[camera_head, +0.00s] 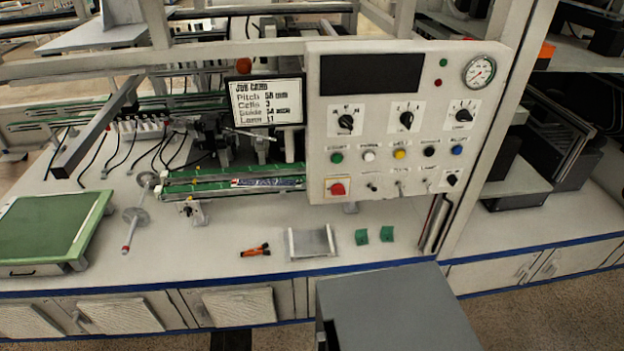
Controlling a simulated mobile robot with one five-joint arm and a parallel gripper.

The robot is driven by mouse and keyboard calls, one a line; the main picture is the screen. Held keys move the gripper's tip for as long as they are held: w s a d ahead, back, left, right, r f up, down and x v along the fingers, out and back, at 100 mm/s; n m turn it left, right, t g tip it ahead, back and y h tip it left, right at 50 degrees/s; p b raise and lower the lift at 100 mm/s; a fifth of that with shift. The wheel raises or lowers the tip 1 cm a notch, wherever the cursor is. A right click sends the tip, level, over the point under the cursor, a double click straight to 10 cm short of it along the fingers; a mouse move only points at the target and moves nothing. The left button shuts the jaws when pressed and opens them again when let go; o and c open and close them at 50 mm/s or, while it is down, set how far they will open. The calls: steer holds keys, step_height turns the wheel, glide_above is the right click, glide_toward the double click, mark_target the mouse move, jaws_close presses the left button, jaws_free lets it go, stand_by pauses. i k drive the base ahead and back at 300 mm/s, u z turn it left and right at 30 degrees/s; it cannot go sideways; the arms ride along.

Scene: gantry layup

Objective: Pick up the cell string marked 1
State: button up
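I cannot make out a cell string marked 1 in the camera_head view. A green rail (210,186) runs across the bench left of the control panel. A thin bluish-white strip (262,182) lies along its right part; no number on it is readable, and I cannot tell whether it is a cell string. The control panel (400,185) may hide the rail's right end. My gripper is not in view.
A job card (265,101) stands behind the rail. On the bench (200,245) are a green-topped box (45,228), an orange-handled tool (255,250), a small metal tray (311,243) and two green blocks (361,237). Bare bench lies left of the tool.

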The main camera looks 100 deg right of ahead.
mark_target(236, 182)
steer(key=k, duration=0.95)
steer(key=z, duration=0.85)
steer(key=i, duration=1.5)
steer(key=u, duration=0.05)
